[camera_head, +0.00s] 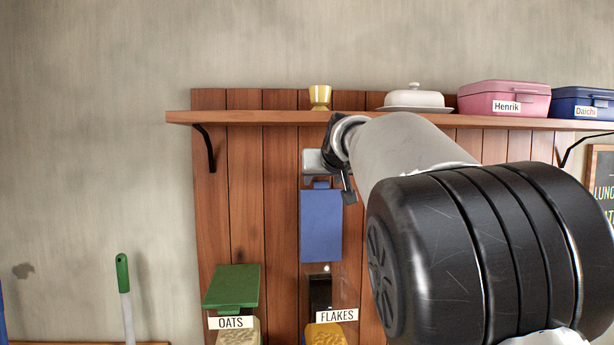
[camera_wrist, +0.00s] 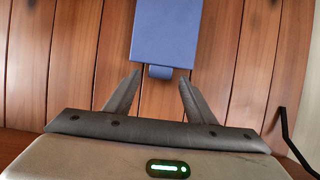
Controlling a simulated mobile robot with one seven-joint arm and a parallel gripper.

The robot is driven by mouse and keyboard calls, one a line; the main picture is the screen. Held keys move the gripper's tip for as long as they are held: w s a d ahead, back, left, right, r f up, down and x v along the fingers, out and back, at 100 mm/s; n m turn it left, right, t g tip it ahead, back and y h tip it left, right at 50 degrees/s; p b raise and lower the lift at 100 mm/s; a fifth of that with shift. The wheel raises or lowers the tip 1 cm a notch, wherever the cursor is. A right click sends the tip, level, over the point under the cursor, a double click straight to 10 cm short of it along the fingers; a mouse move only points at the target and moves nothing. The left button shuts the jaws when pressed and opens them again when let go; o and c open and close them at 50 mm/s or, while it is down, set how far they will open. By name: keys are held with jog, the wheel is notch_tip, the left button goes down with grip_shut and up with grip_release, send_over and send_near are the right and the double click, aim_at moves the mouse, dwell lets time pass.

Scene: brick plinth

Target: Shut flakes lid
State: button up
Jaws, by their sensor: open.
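The flakes container (camera_head: 326,335) is at the bottom of the head view, partly cut off, with a white FLAKES label (camera_head: 337,315). Its blue lid (camera_head: 321,228) stands open, raised upright in front of the wooden boards. In the wrist view the lid (camera_wrist: 166,30) has a small tab (camera_wrist: 160,72) on the edge facing my gripper. My gripper (camera_wrist: 158,84) is open and empty, its fingers spread to either side of the tab, with the fingertips near the lid's edge. In the head view my arm hides part of the gripper, at the lid's top edge.
A shelf (camera_head: 260,117) runs just above my gripper, carrying a gold cup (camera_head: 320,97), a white covered dish (camera_head: 415,97), a pink box (camera_head: 504,97) and a blue box (camera_head: 582,102). The oats container with its green lid (camera_head: 232,286) is left of the flakes.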

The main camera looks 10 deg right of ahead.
jog(key=shift+x, duration=0.8)
grip_shut()
jog(key=shift+f, duration=0.1)
